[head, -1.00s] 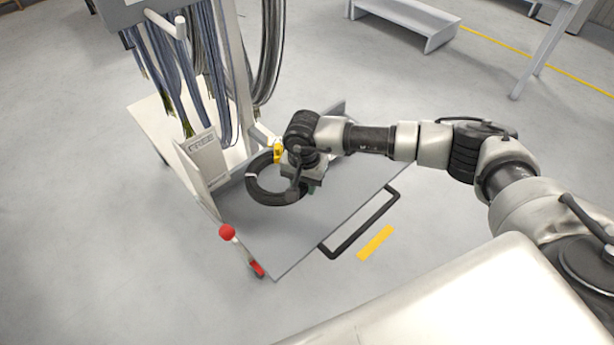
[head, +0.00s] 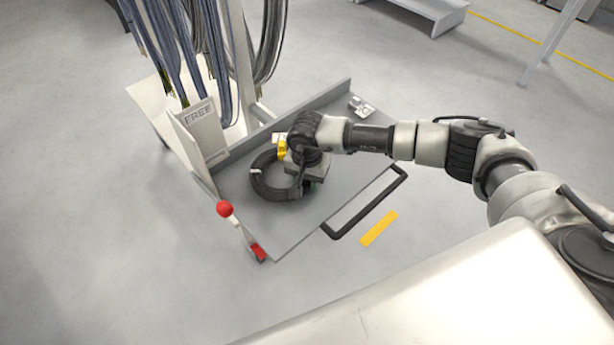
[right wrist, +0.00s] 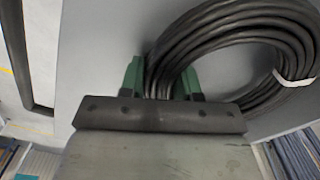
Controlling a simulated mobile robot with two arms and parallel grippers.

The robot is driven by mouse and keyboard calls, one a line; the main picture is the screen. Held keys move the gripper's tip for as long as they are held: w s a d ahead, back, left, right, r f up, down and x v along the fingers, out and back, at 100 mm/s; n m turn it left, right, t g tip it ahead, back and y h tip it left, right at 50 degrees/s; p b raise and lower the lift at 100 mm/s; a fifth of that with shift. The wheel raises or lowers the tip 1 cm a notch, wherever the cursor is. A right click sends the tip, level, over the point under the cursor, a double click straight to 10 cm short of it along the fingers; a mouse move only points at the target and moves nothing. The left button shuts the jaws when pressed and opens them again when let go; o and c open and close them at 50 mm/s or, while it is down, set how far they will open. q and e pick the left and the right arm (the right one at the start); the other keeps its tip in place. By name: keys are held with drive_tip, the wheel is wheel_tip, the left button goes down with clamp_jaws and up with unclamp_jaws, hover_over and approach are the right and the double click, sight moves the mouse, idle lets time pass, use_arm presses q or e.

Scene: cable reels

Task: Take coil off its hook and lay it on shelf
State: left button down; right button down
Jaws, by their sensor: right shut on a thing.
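The black coil (head: 268,181) is a ring of several cable turns with a white tie. It is over the grey shelf (head: 262,226) of the cart, near its left part; I cannot tell whether it touches the surface. My right gripper (head: 308,180) is at the coil's right side. In the right wrist view the green fingers (right wrist: 162,82) stand on both sides of the coil (right wrist: 225,40), shut on its cable bundle. The hook is not clearly seen. My left gripper is not in view.
Bundles of hanging cables (head: 205,50) and a post stand behind the shelf. A plate marked FREE (head: 199,117) is at its left. A red-knobbed lever (head: 226,210) and a black handle (head: 366,203) edge the shelf. A small metal piece (head: 361,107) lies at its back right.

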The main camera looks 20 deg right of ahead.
drive_tip(key=shift+c, duration=0.4)
unclamp_jaws()
idle(0.9)
drive_tip(key=shift+r+p, duration=2.6)
drive_tip(key=shift+r, duration=2.45)
wheel_tip(320, 180, up, 4)
drive_tip(key=shift+p, duration=0.95)
